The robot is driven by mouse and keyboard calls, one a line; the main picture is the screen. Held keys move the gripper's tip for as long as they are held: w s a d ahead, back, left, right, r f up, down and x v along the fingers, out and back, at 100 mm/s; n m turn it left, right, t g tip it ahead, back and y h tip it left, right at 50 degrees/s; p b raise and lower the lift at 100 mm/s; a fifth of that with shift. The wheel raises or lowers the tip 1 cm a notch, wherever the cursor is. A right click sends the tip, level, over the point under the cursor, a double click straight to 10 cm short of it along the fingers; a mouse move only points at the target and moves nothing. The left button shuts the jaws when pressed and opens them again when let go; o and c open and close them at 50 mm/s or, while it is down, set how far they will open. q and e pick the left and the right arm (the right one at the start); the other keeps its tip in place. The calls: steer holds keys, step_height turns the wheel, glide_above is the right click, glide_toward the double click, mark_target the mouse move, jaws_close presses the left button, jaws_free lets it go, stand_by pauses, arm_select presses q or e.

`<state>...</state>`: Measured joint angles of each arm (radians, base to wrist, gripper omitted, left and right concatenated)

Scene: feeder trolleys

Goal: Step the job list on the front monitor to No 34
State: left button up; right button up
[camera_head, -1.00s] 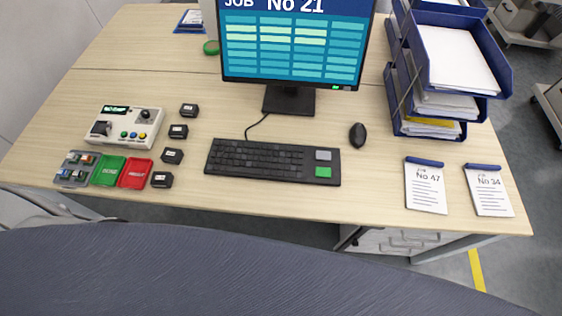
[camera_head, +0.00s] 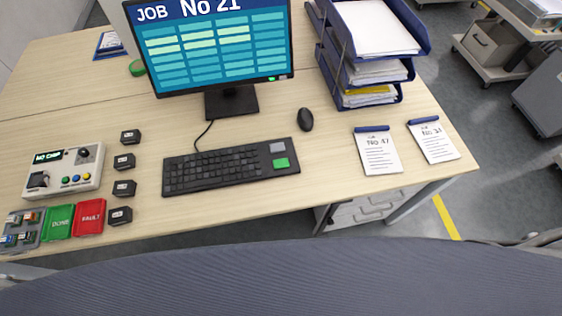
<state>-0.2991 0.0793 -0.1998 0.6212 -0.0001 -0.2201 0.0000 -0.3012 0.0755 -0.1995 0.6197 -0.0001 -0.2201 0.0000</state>
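The front monitor (camera_head: 215,44) stands at the back of the desk and reads "JOB No 21" above rows of teal and pale green cells. The keyboard (camera_head: 215,168) lies in front of it, with a grey key (camera_head: 278,148) and a larger green key (camera_head: 281,163) at its right end. Two job sheets lie at the right: one reads No 47 (camera_head: 378,152); the number on the other (camera_head: 434,142) is too small to read surely now. Neither of my grippers is in view.
A mouse (camera_head: 305,119) lies right of the keyboard. Blue paper trays (camera_head: 416,30) stand at the back right. At the left are a tester box (camera_head: 62,171), several small black blocks (camera_head: 123,162), a green tray (camera_head: 58,222) and a red tray (camera_head: 90,217).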

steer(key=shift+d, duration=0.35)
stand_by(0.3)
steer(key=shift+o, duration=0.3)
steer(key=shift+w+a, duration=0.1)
